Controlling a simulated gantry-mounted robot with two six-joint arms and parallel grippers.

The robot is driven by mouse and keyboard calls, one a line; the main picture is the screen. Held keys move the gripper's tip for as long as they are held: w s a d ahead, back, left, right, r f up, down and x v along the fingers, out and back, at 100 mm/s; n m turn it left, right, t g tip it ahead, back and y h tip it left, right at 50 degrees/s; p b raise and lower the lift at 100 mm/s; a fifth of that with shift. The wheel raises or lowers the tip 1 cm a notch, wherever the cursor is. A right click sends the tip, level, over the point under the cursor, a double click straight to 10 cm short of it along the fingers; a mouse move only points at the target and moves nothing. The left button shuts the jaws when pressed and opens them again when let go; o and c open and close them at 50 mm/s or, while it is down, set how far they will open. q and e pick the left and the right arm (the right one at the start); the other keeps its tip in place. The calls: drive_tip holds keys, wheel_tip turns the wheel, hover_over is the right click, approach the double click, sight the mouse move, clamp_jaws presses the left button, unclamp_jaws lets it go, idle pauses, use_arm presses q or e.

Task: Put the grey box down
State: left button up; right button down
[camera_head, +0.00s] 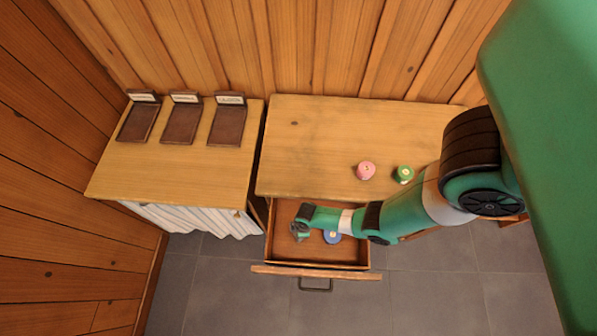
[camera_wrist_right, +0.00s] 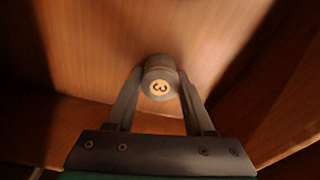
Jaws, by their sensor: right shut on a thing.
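A grey round spool (camera_wrist_right: 160,88) with a pale label reading 3 is between the fingers of my right gripper (camera_wrist_right: 157,77) in the right wrist view. The gripper is shut on it. In the head view my right arm comes in from the right, and its gripper (camera_head: 300,231) is over the left part of the open drawer (camera_head: 290,254). Whether the spool touches the drawer floor I cannot tell. I see no grey box, only this spool. My left gripper is not in view.
A blue spool (camera_head: 332,237) lies in the drawer, partly beneath my arm. A pink spool (camera_head: 366,170) and a green spool (camera_head: 404,174) stand on the cabinet top (camera_head: 310,150). Three dark labelled trays (camera_head: 226,124) lie on the left table (camera_head: 170,176).

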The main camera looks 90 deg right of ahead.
drive_tip(key=shift+f, duration=0.1)
drive_tip(key=shift+f, duration=0.15)
drive_tip(key=shift+c, duration=1.4)
unclamp_jaws()
wheel_tip(320, 180, up, 12)
drive_tip(key=s+p, duration=0.1)
drive_tip(key=p, duration=0.9)
drive_tip(key=shift+s+r+p, duration=0.2)
drive_tip(key=shift+s+p, duration=0.05)
drive_tip(key=shift+p, duration=0.05)
drive_tip(key=shift+d, duration=0.1)
